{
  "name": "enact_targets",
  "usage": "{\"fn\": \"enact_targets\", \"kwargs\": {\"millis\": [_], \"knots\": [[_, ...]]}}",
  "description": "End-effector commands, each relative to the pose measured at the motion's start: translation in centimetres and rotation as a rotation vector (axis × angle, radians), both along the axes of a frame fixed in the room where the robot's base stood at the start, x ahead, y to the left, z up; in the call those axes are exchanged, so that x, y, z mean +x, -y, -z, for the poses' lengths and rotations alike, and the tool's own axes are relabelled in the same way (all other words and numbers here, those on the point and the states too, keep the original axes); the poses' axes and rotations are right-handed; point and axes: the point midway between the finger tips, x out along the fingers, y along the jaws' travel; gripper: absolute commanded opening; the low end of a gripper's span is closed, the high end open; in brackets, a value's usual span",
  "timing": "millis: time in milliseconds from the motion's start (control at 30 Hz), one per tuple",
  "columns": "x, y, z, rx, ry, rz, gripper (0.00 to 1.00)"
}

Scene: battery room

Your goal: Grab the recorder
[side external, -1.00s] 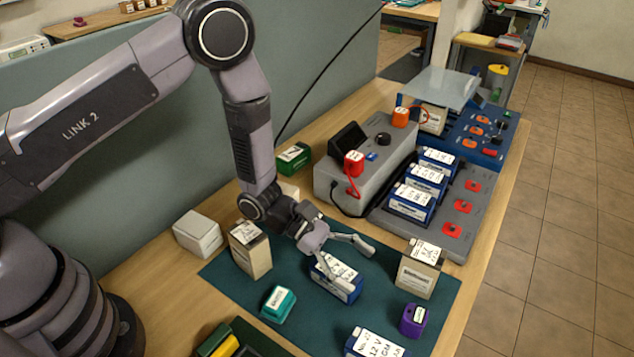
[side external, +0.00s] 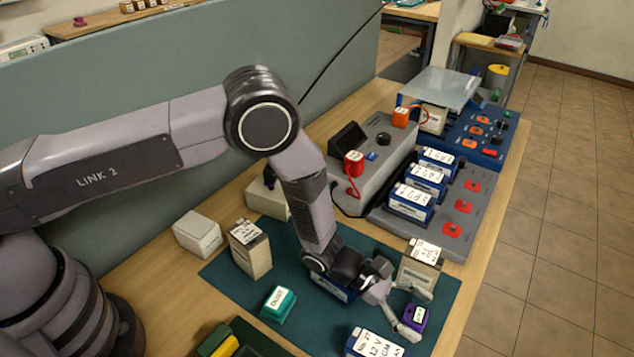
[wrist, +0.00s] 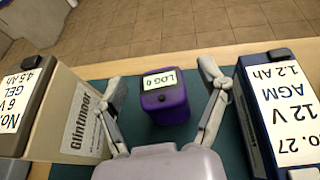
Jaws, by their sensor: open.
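The recorder appears to be the small purple box (side external: 415,318) with a white label, standing on the front right of the dark green mat (side external: 229,269). My gripper (side external: 423,314) is open, low over the mat at the box. In the wrist view its two fingers (wrist: 161,78) stand on either side of the box, with visible gaps. I cannot tell how far the fingertips are above the mat.
A beige battery (wrist: 88,125) stands close to the left finger in the wrist view, and a blue 12 V battery (wrist: 246,120) close to the right finger. A teal box (side external: 279,303) and another beige battery (side external: 250,250) stand farther left on the mat.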

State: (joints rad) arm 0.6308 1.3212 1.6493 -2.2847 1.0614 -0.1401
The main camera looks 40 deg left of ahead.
Motion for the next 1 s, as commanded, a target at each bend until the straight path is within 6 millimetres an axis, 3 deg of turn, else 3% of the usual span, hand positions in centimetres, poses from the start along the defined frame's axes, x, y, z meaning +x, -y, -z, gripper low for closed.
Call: {"fn": "enact_targets", "kwargs": {"millis": [333,867,1000], "knots": [[0.15,0.95,0.35,-0.001,0.001,-0.001,0.74],[0.12,0.92,0.35,-0.001,0.000,0.000,0.05],[0.13,0.93,0.32,-0.001,0.001,0.000,0.03]]}}
